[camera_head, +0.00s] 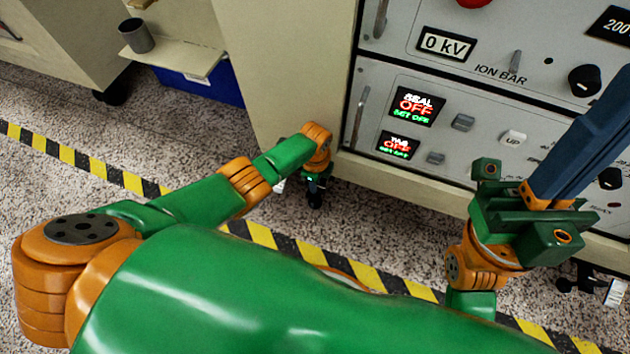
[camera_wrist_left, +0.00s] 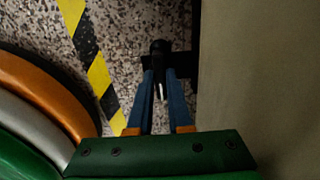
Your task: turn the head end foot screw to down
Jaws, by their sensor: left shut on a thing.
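My left gripper (camera_head: 316,192) reaches down beside the lower corner of the cream cabinet, low over the floor. In the left wrist view its two blue fingers (camera_wrist_left: 164,88) converge on a dark foot screw (camera_wrist_left: 160,52) and are shut on it. The foot screw stands by a black bracket (camera_wrist_left: 186,66) at the cabinet's edge. In the head view the foot is small and mostly hidden by my gripper, so its height setting cannot be read.
The control panel (camera_head: 480,135) with displays, knobs and switches fills the upper right. A shelf with a grey cup (camera_head: 136,36) and a blue bin (camera_head: 215,86) stand at the upper left. Striped floor tape (camera_head: 262,236) crosses the speckled floor. Another foot (camera_head: 576,284) shows at lower right.

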